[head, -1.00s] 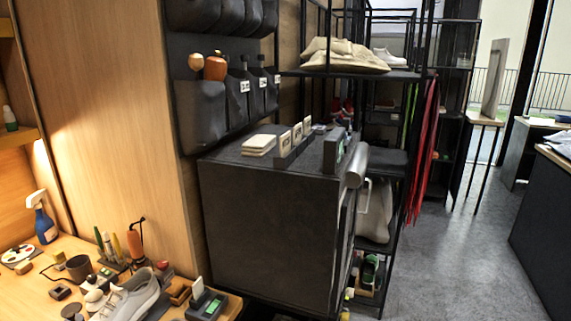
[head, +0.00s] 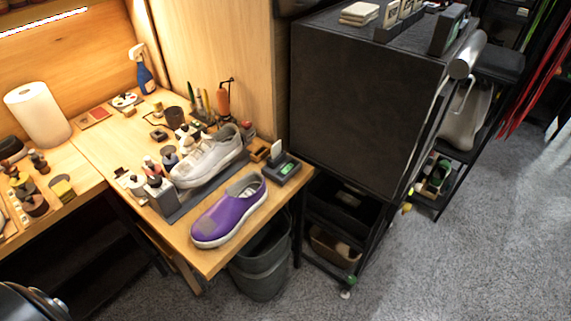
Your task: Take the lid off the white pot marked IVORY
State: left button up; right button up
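Several small pots and bottles stand on the wooden workbench (head: 105,232), left of the white sneaker (head: 208,160). A small whitish pot (head: 137,186) is among them. The labels are too small to read, so I cannot tell which pot is marked IVORY or whether its lid is on. Neither of my grippers is in view.
A purple shoe (head: 228,212) lies at the bench's front corner. A paper towel roll (head: 38,115), a blue spray bottle (head: 144,74) and a brown cup (head: 175,117) stand farther back. A grey bin (head: 260,272) is below the bench, beside a black cabinet (head: 360,95). Grey floor is clear at right.

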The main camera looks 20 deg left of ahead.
aim_at(134, 181)
jog(key=i+j+u, duration=0.2)
jog(key=j, duration=0.25)
jog(key=j+u, duration=0.25)
jog(key=j, duration=0.2)
jog(key=i+j+u, duration=0.2)
jog(key=j, duration=0.2)
jog(key=i+j+u, duration=0.2)
jog(key=i+j, duration=0.05)
jog(key=j, duration=0.1)
